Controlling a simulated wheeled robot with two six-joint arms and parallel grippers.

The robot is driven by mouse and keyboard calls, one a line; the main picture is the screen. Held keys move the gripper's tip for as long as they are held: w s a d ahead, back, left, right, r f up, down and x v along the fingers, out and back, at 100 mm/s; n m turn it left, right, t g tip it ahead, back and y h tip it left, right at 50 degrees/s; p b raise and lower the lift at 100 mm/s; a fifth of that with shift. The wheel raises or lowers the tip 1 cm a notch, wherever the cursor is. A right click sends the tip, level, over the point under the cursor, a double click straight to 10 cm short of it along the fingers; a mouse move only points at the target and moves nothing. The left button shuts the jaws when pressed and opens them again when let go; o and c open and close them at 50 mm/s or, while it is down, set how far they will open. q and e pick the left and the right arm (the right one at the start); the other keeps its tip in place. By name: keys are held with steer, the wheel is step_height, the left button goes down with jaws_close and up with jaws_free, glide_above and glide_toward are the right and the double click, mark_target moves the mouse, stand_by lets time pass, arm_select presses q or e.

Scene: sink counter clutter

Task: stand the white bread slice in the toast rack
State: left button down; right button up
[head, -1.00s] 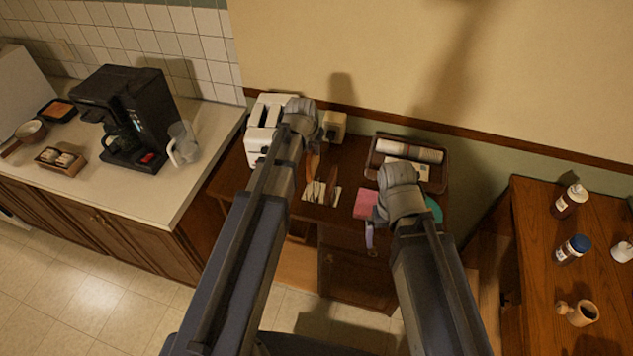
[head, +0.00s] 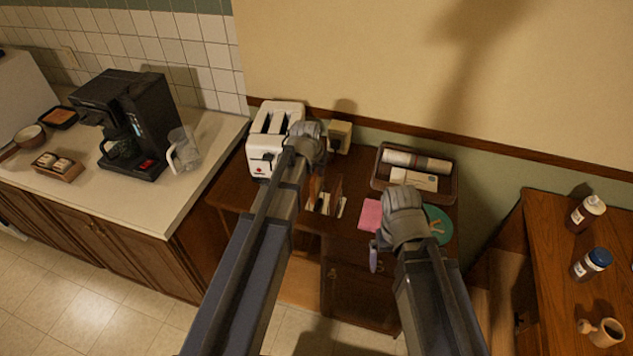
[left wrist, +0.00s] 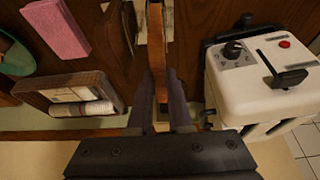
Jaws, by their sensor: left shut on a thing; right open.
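My left gripper (left wrist: 162,108) is shut on the white bread slice (left wrist: 156,45), seen edge-on with a tan to orange-brown crust. In the head view my left wrist hides most of the slice. The toast rack seems to be the brown upright piece (head: 337,192) on the small dark table, just right of my left gripper. The rack is only partly visible, and I cannot tell whether the slice touches it. My right gripper (head: 378,254) is open near the table's front edge, its fingers mostly hidden by its wrist.
A white toaster (head: 265,152) stands left of my left gripper, close to it in the left wrist view. A brown tray (head: 376,178) with a rolled paper lies at the back right. A pink block (head: 370,214) and a green disc (head: 440,226) are near my right gripper.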

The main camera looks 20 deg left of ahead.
arm_select(q)
step_height(320, 180, down, 4)
steer(key=b, duration=0.3)
steer(key=shift+r, duration=0.2)
steer(key=c, duration=0.8)
jaws_free()
steer(key=shift+c, duration=0.2)
